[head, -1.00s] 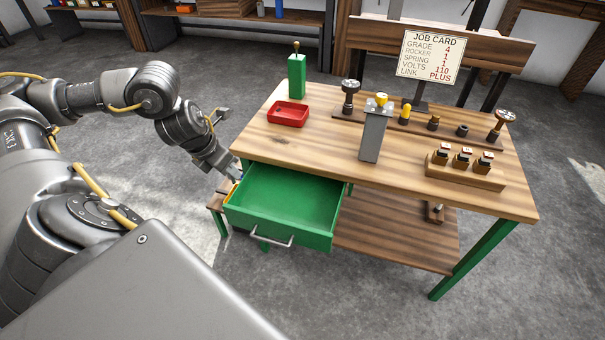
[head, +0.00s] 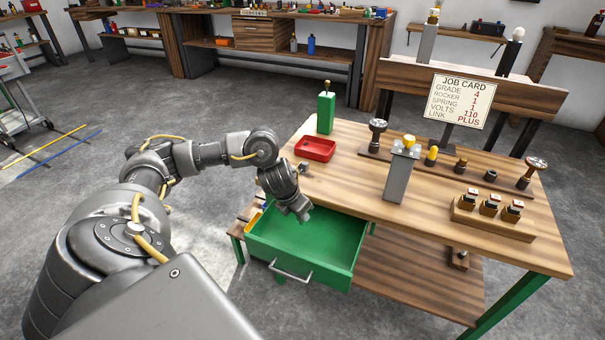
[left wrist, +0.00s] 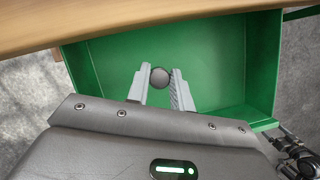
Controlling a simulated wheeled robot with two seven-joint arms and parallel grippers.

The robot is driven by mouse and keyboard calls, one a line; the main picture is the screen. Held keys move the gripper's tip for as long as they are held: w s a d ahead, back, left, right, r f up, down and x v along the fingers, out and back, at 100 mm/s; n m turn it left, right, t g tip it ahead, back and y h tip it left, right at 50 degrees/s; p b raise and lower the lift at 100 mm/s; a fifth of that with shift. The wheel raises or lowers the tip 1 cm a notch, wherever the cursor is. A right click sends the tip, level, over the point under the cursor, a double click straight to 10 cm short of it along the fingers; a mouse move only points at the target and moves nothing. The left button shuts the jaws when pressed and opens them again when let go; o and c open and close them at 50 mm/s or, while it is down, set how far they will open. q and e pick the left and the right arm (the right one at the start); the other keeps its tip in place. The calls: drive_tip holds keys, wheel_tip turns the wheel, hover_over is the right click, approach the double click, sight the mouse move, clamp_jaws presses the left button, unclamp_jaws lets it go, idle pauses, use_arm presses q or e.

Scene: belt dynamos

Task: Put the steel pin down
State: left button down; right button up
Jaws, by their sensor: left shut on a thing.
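My left gripper (left wrist: 160,88) points down over the open green drawer (left wrist: 100,65). Its fingers are shut on the steel pin (left wrist: 160,77), whose round grey end shows between the fingertips in the left wrist view. In the head view my left gripper (head: 303,214) is at the drawer's back left part, close to the table edge, and the pin cannot be made out there. The drawer (head: 335,240) looks empty where I can see into it. How far the pin is above the drawer floor I cannot tell. My right gripper is in neither view.
The wooden table (head: 345,170) carries a red tray (head: 315,149), a green block (head: 326,112), a grey post (head: 401,172) with a yellow top, and a rack (head: 492,213) of small parts. A job card (head: 461,100) stands behind. The table's front edge is close to my left gripper.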

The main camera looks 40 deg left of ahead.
use_arm(q)
drive_tip(key=shift+w+d+f, duration=0.1)
drive_tip(key=shift+w+f, duration=0.05)
drive_tip(key=shift+f, duration=0.15)
wheel_tip(320, 180, down, 3)
drive_tip(key=shift+w+d+r+b, duration=0.1)
drive_tip(key=shift+w+r+b, duration=0.1)
drive_tip(key=shift+b, duration=0.15)
drive_tip(key=shift+f, duration=0.4)
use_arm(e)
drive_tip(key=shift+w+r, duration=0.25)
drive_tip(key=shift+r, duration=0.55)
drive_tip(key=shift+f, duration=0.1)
use_arm(q)
drive_tip(key=c, duration=1.2)
unclamp_jaws()
drive_tip(key=shift+c, duration=0.2)
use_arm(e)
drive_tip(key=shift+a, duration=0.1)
